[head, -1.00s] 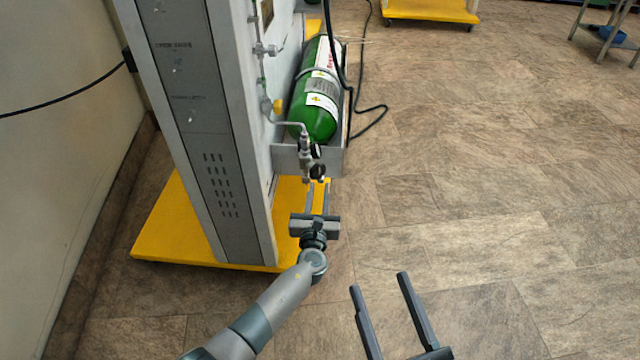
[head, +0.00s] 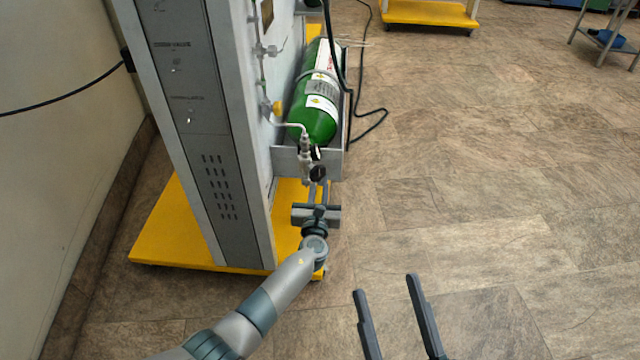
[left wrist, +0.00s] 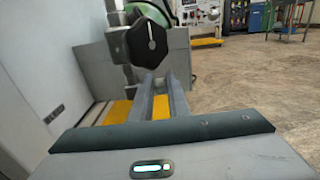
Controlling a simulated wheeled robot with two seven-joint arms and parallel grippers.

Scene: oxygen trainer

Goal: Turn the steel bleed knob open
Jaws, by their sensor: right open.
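A black knob with a white pointer line (left wrist: 150,38) fills the upper middle of the left wrist view, its line near upright. In the head view the dark knob (head: 318,173) sits low on the steel valve fitting (head: 305,150), below the green cylinder. I cannot tell a separate steel knob apart. My left gripper (head: 318,186) is at this dark knob; in the left wrist view its fingers (left wrist: 160,76) stand apart with a gap, tips just below the knob. Contact is unclear. My right gripper (head: 386,284) is open and empty over the floor.
The green cylinder (head: 315,120) lies in a grey cradle (head: 335,165) beside the tall grey panel (head: 195,130) on a yellow base (head: 165,225). A black hose (head: 372,122) loops right of it. The floor (head: 480,190) at right is clear.

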